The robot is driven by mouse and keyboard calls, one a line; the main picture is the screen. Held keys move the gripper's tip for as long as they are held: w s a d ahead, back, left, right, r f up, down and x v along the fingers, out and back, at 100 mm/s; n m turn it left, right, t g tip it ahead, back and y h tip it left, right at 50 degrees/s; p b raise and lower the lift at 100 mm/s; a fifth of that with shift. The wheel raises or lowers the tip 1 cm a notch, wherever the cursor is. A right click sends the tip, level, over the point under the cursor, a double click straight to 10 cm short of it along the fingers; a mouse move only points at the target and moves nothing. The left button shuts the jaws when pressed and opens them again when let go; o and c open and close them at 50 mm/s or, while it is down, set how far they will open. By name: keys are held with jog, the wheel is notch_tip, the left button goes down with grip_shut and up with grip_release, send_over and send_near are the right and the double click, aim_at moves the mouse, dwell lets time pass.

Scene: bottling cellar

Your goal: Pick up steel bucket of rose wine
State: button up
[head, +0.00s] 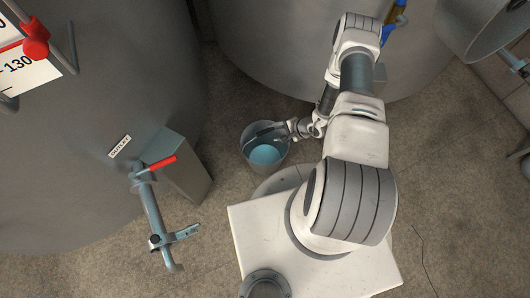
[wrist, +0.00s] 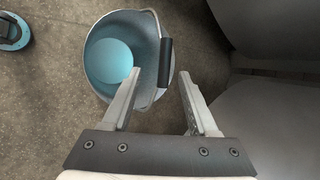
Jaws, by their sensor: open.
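A steel bucket (head: 248,143) stands on the floor between the tanks. It holds liquid (head: 265,154) that looks light blue here, not pink. In the wrist view the bucket (wrist: 149,70) shows from above, with a raised bail handle whose dark grip (wrist: 166,62) lies toward its right side. My gripper (wrist: 158,88) is open and empty. Its left finger overlaps the bucket's opening and its right finger is outside the right rim. The handle grip lies just ahead of the gap between the fingertips. In the head view my gripper (head: 268,131) reaches over the bucket from the right.
A large steel tank (head: 90,100) with a red-handled tap (head: 160,162) and a grey box (head: 182,170) stands left of the bucket. Another tank (head: 270,45) stands behind it. Bare concrete floor (head: 215,125) lies around the bucket. A steel vessel (head: 480,25) is at the top right.

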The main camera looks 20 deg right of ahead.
aim_at(266, 131)
jog(key=b+x, duration=0.1)
jog(key=x, duration=0.3)
jog(key=b+x, duration=0.2)
jog(key=x, duration=0.2)
jog(key=shift+w+d+r, duration=0.15)
jog(key=shift+w+d, duration=0.05)
jog(key=shift+w, duration=0.1)
jog(key=shift+r, duration=0.1)
grip_shut()
dwell(1.0)
